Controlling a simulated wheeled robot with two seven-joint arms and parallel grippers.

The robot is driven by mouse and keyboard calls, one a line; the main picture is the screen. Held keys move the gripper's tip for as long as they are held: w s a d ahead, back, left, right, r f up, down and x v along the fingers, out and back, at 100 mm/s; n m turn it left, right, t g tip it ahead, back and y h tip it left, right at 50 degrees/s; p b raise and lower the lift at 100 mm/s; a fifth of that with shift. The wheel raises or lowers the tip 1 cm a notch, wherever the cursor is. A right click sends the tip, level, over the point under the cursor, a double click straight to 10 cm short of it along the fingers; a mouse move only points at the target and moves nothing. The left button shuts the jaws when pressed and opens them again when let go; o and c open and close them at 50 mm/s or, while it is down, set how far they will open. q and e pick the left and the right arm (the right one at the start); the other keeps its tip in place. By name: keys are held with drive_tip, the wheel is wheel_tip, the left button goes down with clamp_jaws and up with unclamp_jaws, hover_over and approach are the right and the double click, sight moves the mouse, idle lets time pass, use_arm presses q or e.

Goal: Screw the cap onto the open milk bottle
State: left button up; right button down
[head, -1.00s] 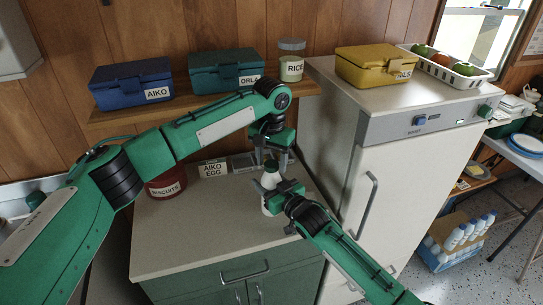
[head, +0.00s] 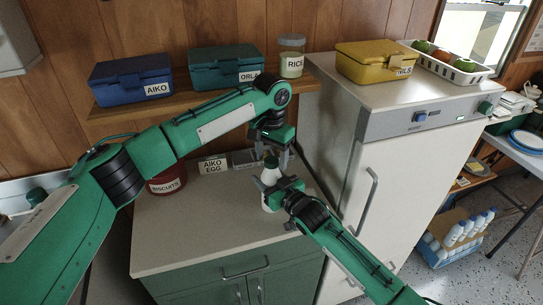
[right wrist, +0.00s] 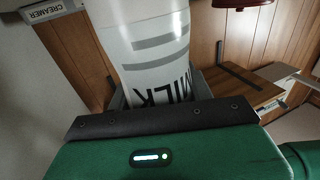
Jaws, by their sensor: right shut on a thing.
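The white milk bottle (head: 269,193) stands upright at the right side of the counter, and its MILK lettering shows in the right wrist view (right wrist: 155,50). My right gripper (head: 279,187) is shut on the bottle's body from the right. A dark green cap (head: 271,162) sits at the top of the bottle; I cannot tell how tightly it is on. My left gripper (head: 271,153) points down from above, with its fingers apart on either side of the cap and gaps showing. The bottle's base is partly hidden by my right gripper.
Behind the bottle are a grey tray (head: 244,159), an AIKO EGG label (head: 212,165) and a red biscuits tin (head: 167,182). A white fridge (head: 400,180) stands close on the right. The counter's front left (head: 180,235) is clear.

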use_arm(q)
wheel_tip(320, 180, up, 12)
idle(0.7)
use_arm(e)
drive_tip(key=c, duration=0.5)
unclamp_jaws()
drive_tip(key=shift+s+d, duration=0.1)
use_arm(q)
drive_tip(key=shift+f+b, duration=1.35)
use_arm(e)
drive_tip(key=v, duration=1.3)
drive_tip(key=shift+s+d, duration=0.2)
